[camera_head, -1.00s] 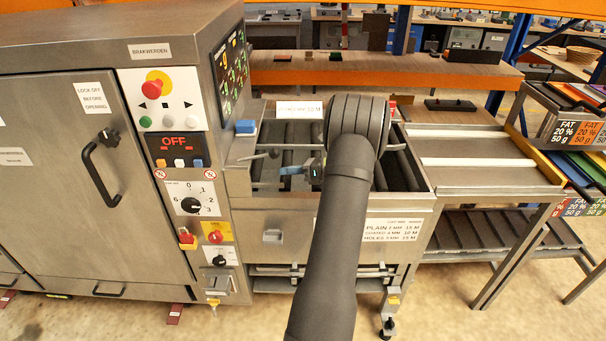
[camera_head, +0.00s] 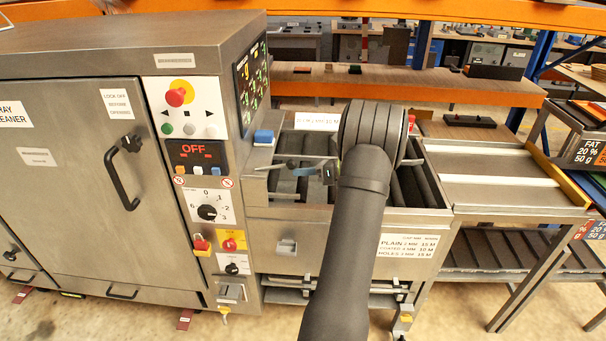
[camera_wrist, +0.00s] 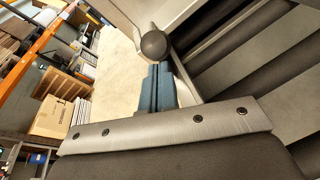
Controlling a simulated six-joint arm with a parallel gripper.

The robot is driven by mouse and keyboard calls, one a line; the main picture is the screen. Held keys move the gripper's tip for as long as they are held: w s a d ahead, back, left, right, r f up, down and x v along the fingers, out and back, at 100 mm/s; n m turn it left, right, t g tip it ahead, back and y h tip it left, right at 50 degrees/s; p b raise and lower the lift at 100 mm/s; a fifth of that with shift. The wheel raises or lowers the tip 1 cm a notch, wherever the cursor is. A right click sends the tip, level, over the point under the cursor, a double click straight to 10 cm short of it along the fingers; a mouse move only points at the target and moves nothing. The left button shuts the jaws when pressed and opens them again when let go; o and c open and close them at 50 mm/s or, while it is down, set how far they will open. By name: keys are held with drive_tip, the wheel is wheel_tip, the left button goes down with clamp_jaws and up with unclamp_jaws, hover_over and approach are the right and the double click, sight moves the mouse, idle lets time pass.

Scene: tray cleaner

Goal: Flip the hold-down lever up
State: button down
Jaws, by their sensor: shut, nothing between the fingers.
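The hold-down lever shows in the wrist view as a dark ball knob (camera_wrist: 153,45) on a thin metal arm running down to the right. In the head view the knob (camera_head: 291,165) sits above the front left of the roller bed, lever low and near level. My gripper (camera_wrist: 160,68) is shut and empty, its blue fingers just below the knob in the wrist view. In the head view the fingertips (camera_head: 301,171) are close beside the knob, on its right. I cannot tell whether they touch it. My arm hides part of the bed.
Dark rollers (camera_head: 415,185) fill the bed. A table with white strips (camera_head: 500,178) adjoins on the right.

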drive_tip(key=shift+r, duration=0.25)
drive_tip(key=shift+a+r+h, duration=0.2)
drive_tip(key=shift+r+h, duration=0.5)
drive_tip(key=shift+r, duration=0.05)
drive_tip(key=a+r+h, duration=0.5)
drive_tip(key=r+h, duration=0.2)
drive_tip(key=r, duration=0.2)
drive_tip(key=shift+a+n, duration=0.3)
drive_tip(key=shift+a, duration=0.1)
drive_tip(key=shift+a+r, duration=0.15)
drive_tip(key=shift+r, duration=0.05)
drive_tip(key=s+d+r, duration=0.2)
drive_tip(key=d+r, duration=0.5)
drive_tip(key=d, duration=0.2)
drive_tip(key=shift+s, duration=0.4)
